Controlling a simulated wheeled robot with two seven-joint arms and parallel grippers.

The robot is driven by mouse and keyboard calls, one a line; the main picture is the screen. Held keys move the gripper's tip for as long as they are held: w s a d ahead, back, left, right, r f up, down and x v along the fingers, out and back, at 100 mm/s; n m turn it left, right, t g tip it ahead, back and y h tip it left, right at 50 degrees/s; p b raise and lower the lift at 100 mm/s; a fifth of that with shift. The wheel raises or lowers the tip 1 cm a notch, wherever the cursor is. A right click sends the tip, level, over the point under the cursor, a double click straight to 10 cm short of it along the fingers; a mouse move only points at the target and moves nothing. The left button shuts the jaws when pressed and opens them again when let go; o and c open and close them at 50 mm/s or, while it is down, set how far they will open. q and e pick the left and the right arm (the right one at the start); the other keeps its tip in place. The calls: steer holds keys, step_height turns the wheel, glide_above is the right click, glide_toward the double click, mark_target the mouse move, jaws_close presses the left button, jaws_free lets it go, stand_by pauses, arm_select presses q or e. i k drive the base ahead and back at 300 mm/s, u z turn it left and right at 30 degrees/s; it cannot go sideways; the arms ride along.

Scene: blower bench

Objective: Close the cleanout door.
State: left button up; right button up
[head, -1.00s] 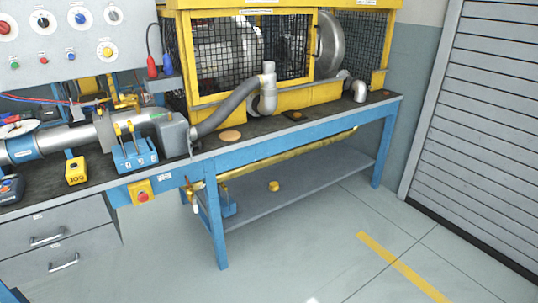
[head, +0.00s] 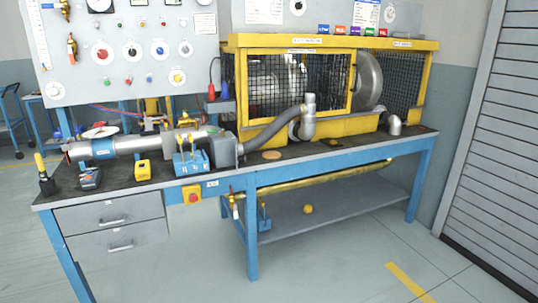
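I cannot single out the cleanout door with certainty in the head view, nor tell whether it is open or shut. The blower line runs along a blue bench (head: 340,152): a grey metal pipe (head: 135,146) at the left, a grey box (head: 222,150), then a grey hose (head: 270,130) rising to an upright elbow pipe (head: 308,120). Behind it stands a yellow guard cage (head: 350,126) with black mesh and a yellow-framed mesh panel (head: 300,52). A round silver housing (head: 369,82) shows inside the cage. Neither of my grippers is in view.
On the bench are a blue valve block (head: 190,162), a yellow box (head: 143,171) and an orange disc (head: 271,155). A control panel (head: 130,75) stands behind. Drawers (head: 110,212) hang at the left. The floor in front (head: 330,260) is clear. A shutter (head: 500,150) is at the right.

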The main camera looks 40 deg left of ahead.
mark_target(244, 157)
steer(key=u, duration=0.15)
steer(key=i, duration=1.25)
steer(key=u, duration=1.4)
steer(key=i, duration=0.6)
steer(key=u, duration=0.45)
steer(key=k, duration=0.35)
steer(key=u, duration=1.1)
steer(key=i, duration=0.75)
steer(key=z, duration=0.25)
